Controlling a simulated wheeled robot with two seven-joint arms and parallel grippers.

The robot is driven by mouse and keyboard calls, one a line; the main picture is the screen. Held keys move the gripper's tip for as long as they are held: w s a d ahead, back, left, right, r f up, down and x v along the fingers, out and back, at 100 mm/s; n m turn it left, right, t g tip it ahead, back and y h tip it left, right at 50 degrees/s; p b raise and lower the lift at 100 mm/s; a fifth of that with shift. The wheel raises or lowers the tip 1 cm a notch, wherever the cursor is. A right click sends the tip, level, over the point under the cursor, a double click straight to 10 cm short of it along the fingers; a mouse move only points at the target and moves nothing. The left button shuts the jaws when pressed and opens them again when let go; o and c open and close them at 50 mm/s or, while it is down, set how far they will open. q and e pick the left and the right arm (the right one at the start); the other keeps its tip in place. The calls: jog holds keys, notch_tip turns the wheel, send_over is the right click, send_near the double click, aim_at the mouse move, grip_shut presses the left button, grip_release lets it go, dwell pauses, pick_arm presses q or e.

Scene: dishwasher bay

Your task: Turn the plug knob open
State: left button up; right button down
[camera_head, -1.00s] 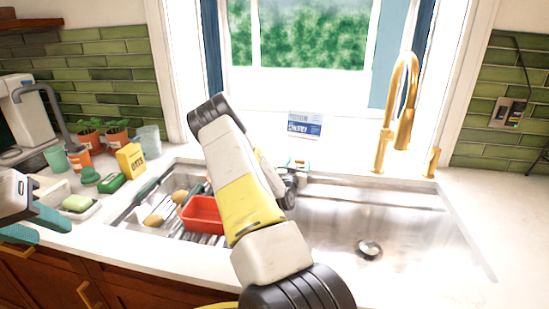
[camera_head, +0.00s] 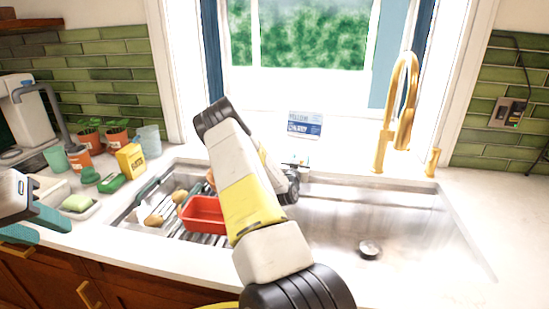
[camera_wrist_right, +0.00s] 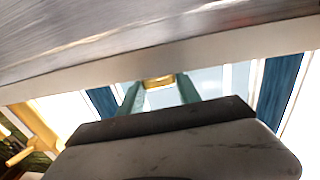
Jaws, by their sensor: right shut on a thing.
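A small gold piece, which looks like the plug knob (camera_wrist_right: 158,82), shows between the green fingertips of my right gripper in the right wrist view. My right gripper (camera_head: 302,163) is at the back rim of the sink in the head view, mostly behind my own arm, and is shut on the knob. The knob cannot be made out in the head view. The sink drain (camera_head: 369,249) is a dark round fitting in the bare basin floor. My left gripper (camera_head: 38,224) hangs at the left edge, its teal fingers apart, holding nothing visible.
A gold faucet (camera_head: 402,105) stands behind the sink, right of my gripper. A red container (camera_head: 204,215) sits in the sink's left part beside potatoes. A blue and white card (camera_head: 305,125) stands at the window. The right counter (camera_head: 500,205) is clear.

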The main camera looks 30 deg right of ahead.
jog(key=shift+d, duration=0.1)
jog(key=shift+n+t+y, duration=0.7)
jog(key=shift+y, duration=0.1)
jog(key=c, duration=0.8)
grip_release()
jog(key=shift+c, duration=0.2)
jog(key=v, duration=0.8)
jog(key=shift+w, duration=0.1)
